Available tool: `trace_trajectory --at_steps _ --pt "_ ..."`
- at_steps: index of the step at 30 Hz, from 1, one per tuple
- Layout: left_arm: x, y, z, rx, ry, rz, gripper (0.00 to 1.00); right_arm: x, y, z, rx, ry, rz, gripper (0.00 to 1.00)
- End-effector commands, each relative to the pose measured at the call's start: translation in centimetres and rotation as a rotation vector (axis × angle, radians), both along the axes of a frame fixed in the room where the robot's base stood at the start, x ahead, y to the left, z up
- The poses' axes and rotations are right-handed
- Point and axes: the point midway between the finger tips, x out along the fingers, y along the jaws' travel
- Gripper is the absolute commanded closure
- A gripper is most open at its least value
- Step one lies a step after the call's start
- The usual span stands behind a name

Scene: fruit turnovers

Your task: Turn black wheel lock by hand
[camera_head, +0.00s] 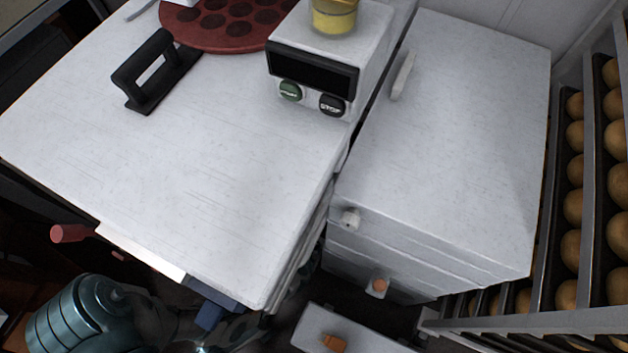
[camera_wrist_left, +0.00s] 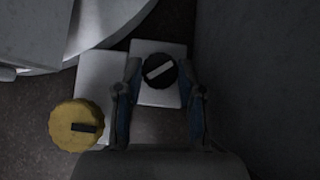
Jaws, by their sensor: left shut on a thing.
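The black wheel lock (camera_wrist_left: 157,71) is a round black knob with a pale bar across it, in the left wrist view. It sits on a pale plate (camera_wrist_left: 155,98). My left gripper (camera_wrist_left: 159,77) has its two blue-padded fingers on either side of the wheel and is shut on it. The bar lies tilted, its right end higher. In the head view, the blue finger parts of my left gripper (camera_head: 213,313) show below the table's front edge, and the wheel is hidden there. My right gripper is not in view.
A yellow wheel (camera_wrist_left: 76,126) with a dark bar sits left of the black one. The white table (camera_head: 190,150) carries a black handle (camera_head: 155,70) and a control box (camera_head: 312,72). A white cabinet (camera_head: 450,130) and a rack (camera_head: 545,270) of round brown items stand right.

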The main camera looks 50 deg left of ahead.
Motion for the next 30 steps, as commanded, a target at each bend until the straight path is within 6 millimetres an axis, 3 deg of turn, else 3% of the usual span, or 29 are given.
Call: trace_trajectory --at_steps 7,8,10,30 --pt "-0.11 -0.04 -0.07 0.0 0.002 -0.001 0.96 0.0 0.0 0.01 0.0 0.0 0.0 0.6" --pt "-0.1 -0.05 -0.07 0.0 0.002 -0.001 0.54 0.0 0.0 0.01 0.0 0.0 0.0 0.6" --pt "-0.09 -0.05 -0.06 0.0 0.002 -0.001 0.36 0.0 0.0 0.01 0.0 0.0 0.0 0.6" --pt "-0.02 0.01 0.05 -0.001 -0.002 -0.047 0.36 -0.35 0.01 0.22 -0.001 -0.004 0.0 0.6"
